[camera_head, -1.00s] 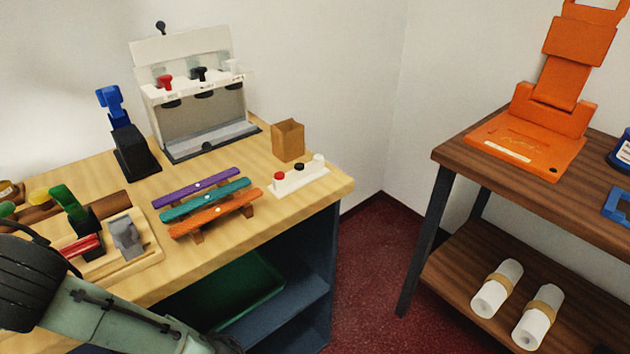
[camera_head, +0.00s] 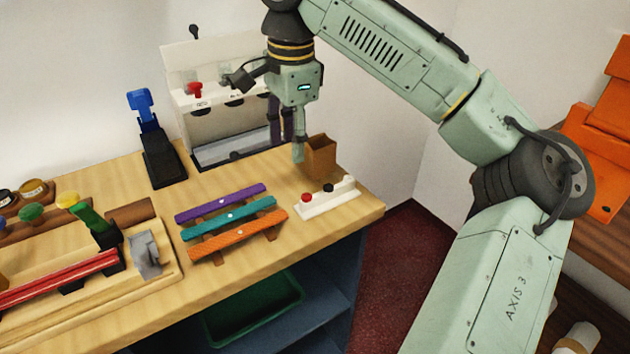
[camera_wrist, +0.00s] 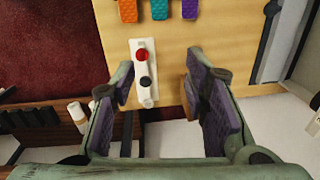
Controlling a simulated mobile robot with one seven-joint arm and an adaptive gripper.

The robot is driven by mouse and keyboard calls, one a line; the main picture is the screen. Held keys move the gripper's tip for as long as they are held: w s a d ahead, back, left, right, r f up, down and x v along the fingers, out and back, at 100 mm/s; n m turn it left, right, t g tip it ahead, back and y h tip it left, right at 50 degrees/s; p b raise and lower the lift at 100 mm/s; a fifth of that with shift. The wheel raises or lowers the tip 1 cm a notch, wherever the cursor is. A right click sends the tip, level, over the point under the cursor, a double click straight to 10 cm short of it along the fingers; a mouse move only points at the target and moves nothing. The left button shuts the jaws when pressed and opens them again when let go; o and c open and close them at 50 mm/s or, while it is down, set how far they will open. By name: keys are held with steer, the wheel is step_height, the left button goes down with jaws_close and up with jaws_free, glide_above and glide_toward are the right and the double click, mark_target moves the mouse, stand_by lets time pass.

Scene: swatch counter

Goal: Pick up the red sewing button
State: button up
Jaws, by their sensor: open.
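The red sewing button (camera_head: 307,197) sits at the left end of a white strip (camera_head: 340,204) near the right end of the wooden counter. A black button (camera_head: 328,188) and a white piece (camera_head: 348,181) share the strip. My gripper (camera_head: 287,148) is open and empty, above the counter, behind and left of the strip. In the wrist view the red button (camera_wrist: 142,55) shows beyond my open fingers (camera_wrist: 158,82), slightly left of the middle between them, on the white strip (camera_wrist: 145,92). The button is unobstructed in both views.
A small brown box (camera_head: 320,158) stands just behind the strip, close beside my gripper. Purple, teal and orange bars (camera_head: 236,231) lie on a rack to the left. A white dispenser (camera_head: 212,135) stands behind. The counter's right edge is near the strip.

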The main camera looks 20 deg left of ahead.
mark_target(307, 196)
steer(key=shift+m+g+h, duration=0.3)
steer(key=shift+m+h, duration=0.1)
steer(key=shift+m, duration=0.3)
steer(key=d+f, duration=0.1)
steer(key=f, duration=0.1)
steer(key=d+f, duration=0.1)
steer(key=d, duration=0.1)
steer(key=shift+f, duration=0.35)
steer(key=shift+w+a+f+p, duration=0.1)
steer(key=shift+f+p, duration=0.45)
steer(key=shift+f, duration=1.05)
steer(key=shift+w+a+f+p, duration=0.1)
steer(key=shift+f+p, duration=0.4)
steer(key=shift+f, duration=1.1)
steer(key=shift+f, duration=0.2)
steer(key=c, duration=0.8)
